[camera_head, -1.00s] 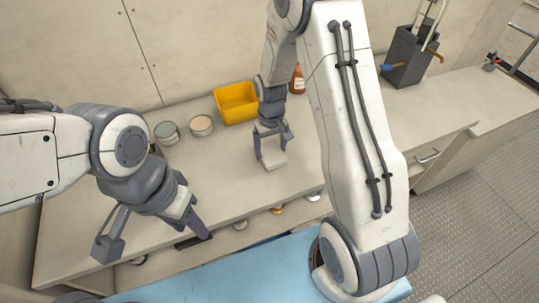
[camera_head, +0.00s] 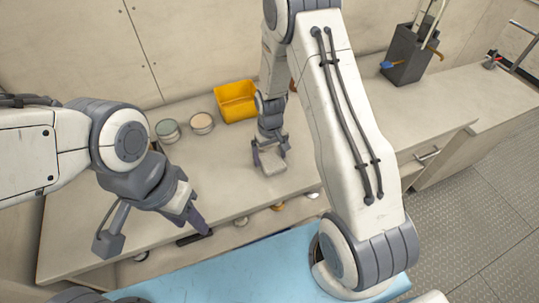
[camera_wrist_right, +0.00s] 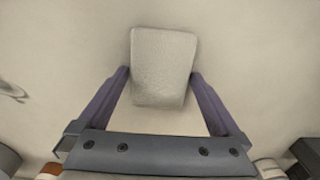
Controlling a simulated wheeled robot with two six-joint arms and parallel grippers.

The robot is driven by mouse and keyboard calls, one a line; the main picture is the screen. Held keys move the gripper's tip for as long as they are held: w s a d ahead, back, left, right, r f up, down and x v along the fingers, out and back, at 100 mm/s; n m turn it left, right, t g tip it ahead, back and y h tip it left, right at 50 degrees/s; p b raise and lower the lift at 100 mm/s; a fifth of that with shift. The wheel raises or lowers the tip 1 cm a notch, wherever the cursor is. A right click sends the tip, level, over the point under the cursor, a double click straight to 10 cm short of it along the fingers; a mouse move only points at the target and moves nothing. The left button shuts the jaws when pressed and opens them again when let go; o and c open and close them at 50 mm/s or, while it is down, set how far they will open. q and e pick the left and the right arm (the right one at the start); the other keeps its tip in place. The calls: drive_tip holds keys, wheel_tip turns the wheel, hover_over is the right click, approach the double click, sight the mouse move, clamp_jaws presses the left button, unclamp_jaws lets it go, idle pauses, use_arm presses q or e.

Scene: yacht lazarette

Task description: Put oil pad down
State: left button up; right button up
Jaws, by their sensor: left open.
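The oil pad (camera_head: 271,163) is a small pale grey-beige block at the right gripper's fingertips, over the countertop. It also shows in the right wrist view (camera_wrist_right: 164,62) between the two purple fingers. My right gripper (camera_head: 269,153) points down and is shut on the oil pad by its sides. I cannot tell for sure whether the pad touches the counter. My left gripper (camera_head: 155,232) is open and empty over the counter's front left part.
The counter (camera_head: 225,180) is clear around the pad. A yellow bin (camera_head: 237,101) and two round cans, one greenish (camera_head: 167,131) and one tan (camera_head: 201,123), stand behind. A dark holder (camera_head: 405,55) stands at the back right. A light blue surface (camera_head: 235,272) lies in front.

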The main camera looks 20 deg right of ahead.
sight(270, 157)
drive_tip(key=shift+r, duration=0.15)
drive_tip(key=shift+r, duration=0.2)
wheel_tip(270, 157, up, 11)
drive_tip(key=b, duration=0.2)
drive_tip(key=s+a+r+n, duration=0.4)
drive_tip(key=s+a+r, duration=0.5)
drive_tip(key=s+a, duration=0.45)
drive_tip(key=s+r+n+y, duration=0.1)
drive_tip(key=s+n, duration=0.2)
drive_tip(key=s, duration=0.8)
drive_tip(key=shift+a, duration=0.35)
drive_tip(key=shift+r, duration=0.1)
